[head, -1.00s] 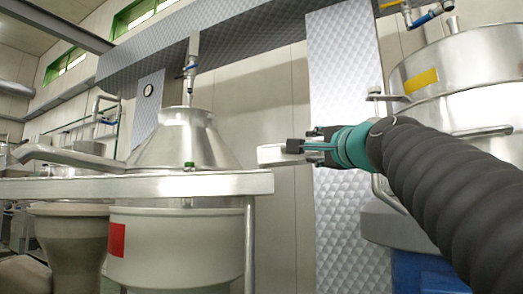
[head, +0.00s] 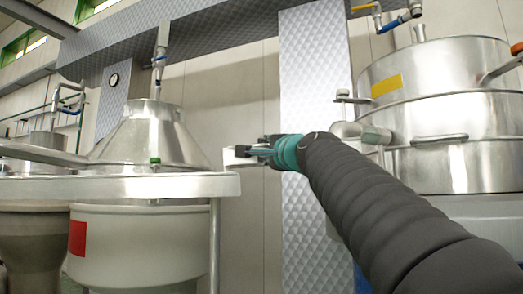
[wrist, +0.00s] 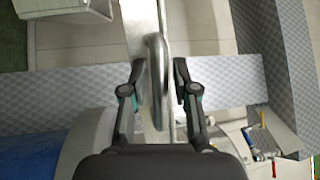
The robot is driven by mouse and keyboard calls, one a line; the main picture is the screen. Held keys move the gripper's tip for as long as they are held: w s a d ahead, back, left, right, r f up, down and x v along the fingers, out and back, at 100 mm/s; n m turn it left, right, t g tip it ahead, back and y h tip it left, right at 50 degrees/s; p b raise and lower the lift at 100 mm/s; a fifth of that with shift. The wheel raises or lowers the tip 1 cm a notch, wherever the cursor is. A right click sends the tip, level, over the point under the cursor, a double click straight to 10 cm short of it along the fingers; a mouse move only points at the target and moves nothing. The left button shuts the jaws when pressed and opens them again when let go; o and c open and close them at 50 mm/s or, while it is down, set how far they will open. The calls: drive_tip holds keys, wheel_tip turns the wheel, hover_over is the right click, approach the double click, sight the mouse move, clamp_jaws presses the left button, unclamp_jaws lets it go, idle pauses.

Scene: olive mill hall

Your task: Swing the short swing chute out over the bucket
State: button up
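My gripper (head: 252,152) is left of the picture's middle in the head view, at the end of my arm. A pale steel piece (head: 236,158), possibly the end of the short swing chute, shows at its fingertips, just above the right end of a steel rim. In the wrist view a rounded steel handle-like part (wrist: 154,65) stands between the fingers of my gripper (wrist: 159,82), over a long steel strip. The fingers look spread, with a gap visible at the right one. I cannot make out a bucket for certain.
A conical steel hopper (head: 152,138) stands at left, with a long steel trough (head: 40,153) beside it. The steel rim (head: 130,187) runs above a white vat (head: 140,240) with a red label. A large steel vat (head: 445,115) stands at right. A quilted metal panel (head: 310,75) is behind.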

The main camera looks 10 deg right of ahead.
clamp_jaws()
drive_tip(key=shift+s+d, duration=0.1)
drive_tip(key=shift+s, duration=0.05)
